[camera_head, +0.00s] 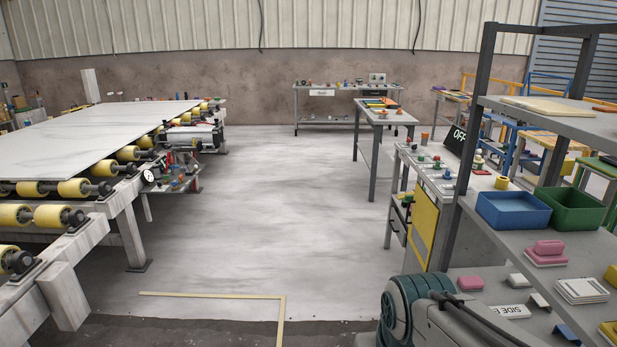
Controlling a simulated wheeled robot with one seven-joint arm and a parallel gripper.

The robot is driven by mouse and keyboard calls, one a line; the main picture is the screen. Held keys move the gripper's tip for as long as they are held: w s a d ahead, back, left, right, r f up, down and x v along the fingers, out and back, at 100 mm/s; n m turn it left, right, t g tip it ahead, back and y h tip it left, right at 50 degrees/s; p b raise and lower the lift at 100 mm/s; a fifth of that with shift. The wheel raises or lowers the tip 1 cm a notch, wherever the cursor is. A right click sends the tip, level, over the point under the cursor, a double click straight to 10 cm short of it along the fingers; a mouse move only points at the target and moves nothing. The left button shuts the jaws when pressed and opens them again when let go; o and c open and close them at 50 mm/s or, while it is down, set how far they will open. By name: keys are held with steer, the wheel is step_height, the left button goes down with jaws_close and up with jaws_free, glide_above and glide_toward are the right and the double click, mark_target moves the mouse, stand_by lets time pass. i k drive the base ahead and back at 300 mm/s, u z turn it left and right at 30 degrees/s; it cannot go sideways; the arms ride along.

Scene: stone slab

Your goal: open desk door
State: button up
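The grey desk (437,187) stands right of centre, with its top covered in small parts and buttons. A yellow door panel (422,230) fills part of the desk's front, below the top. It looks closed, and I cannot make out a handle on it. Grey drawer fronts (397,222) with dark handles sit just left of the yellow door. A dark shelf post partly covers the desk's right side. My gripper is not in view; only a teal and grey part of my own body shows at the bottom, in front of the desk.
A dark-framed shelf (507,232) with a blue bin (513,210) and a green bin (570,210) stands close on the right. A roller table (90,195) with a stone slab (85,140) is on the left.

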mark_target(425, 215)
steer(key=z, duration=0.1)
steer(key=i, duration=1.55)
steer(key=z, duration=0.45)
steer(key=i, duration=2.15)
steer(key=z, duration=0.25)
